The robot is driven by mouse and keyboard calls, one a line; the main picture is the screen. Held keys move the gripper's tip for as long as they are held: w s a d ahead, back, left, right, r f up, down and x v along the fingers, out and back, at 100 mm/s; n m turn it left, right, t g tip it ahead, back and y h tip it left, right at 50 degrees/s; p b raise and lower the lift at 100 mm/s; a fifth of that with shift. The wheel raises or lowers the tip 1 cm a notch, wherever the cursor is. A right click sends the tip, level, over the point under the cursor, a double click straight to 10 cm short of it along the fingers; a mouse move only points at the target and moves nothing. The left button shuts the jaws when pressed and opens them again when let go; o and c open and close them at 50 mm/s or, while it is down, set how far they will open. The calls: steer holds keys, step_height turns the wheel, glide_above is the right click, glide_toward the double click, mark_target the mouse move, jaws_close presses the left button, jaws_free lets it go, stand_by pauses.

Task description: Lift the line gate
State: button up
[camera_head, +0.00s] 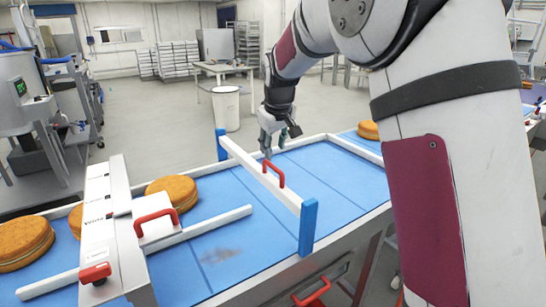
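The line gate (240,156) is a white bar spanning the blue conveyor, with a blue post (308,228) at the near end and another (221,144) at the far end. A red handle (281,178) stands on the middle of the bar. My gripper (272,150) points down just behind and above the handle, its fingertips close to the handle's upper left end. I cannot tell whether it touches the handle or how far its fingers are apart. My arm comes in from the upper right.
Orange-brown round cakes (173,191) lie on the blue belt (330,165), several to the left of the gate and one (368,130) to the right. A white machine (113,228) with red handles straddles the belt at left. A white bin (226,108) stands behind.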

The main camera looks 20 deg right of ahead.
steer(key=shift+v, duration=2.1)
steer(key=s+d+r+m, duration=0.1)
steer(key=s+r, duration=0.2)
steer(key=s, duration=0.6)
steer(key=s+r+m, duration=0.1)
steer(key=s+r, duration=0.2)
steer(key=s, duration=0.7)
steer(key=s+f+m, duration=0.1)
steer(key=s+f, duration=0.1)
steer(key=s, duration=0.7)
steer(key=s+f+m, duration=0.1)
steer(key=s+f, duration=0.2)
steer(key=s, duration=0.7)
steer(key=shift+f+y, duration=0.15)
steer(key=shift+y, duration=0.15)
steer(key=shift+s+a, duration=0.1)
steer(key=shift+a, duration=0.05)
